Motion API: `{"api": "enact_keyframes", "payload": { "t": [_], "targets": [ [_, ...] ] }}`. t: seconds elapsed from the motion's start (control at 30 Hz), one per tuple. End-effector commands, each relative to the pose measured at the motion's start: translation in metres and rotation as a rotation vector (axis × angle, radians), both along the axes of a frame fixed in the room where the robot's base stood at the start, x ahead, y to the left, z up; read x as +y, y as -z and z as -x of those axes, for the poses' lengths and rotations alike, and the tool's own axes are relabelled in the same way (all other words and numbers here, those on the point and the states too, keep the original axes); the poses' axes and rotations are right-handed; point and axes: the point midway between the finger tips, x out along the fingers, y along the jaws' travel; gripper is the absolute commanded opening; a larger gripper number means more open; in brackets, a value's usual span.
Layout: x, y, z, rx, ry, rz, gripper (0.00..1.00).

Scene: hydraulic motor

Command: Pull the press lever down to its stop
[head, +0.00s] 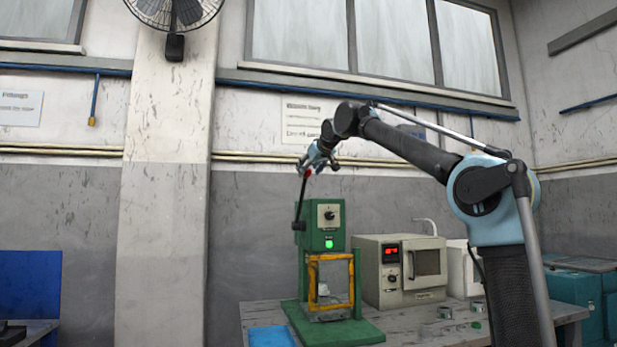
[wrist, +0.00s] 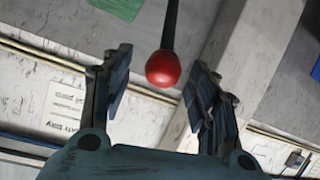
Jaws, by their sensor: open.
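The press (head: 327,222) is a green machine with a dial, a lit green lamp and an orange-framed guard window. Its lever (head: 299,204) is a dark rod on the left side, standing nearly upright and leaning slightly right, with a red knob (head: 308,172) on top. My gripper (head: 308,164) is at the knob, at the lever's upper end. In the wrist view, the red knob (wrist: 163,68) sits between the two open fingers of my gripper (wrist: 155,85), with a visible gap on each side. The lever rod (wrist: 171,25) runs up from the knob out of that view.
The press stands on a green base (head: 350,332) on a workbench (head: 425,325). A beige oven-like unit (head: 400,268) with a red display stands right of it. A blue mat (head: 270,336) lies at the front left.

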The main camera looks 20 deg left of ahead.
Motion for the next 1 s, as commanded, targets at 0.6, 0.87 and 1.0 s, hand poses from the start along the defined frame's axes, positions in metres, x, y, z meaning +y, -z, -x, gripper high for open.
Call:
{"api": "enact_keyframes", "payload": {
  "t": [0.6, 0.87, 1.0],
  "targets": [
    [0.017, 0.011, -0.021, 0.000, 0.000, 0.000, 0.55],
    [0.017, 0.011, -0.021, 0.000, 0.000, 0.000, 0.00],
    [0.013, 0.011, -0.023, 0.000, 0.003, -0.001, 0.00]
  ]
}}
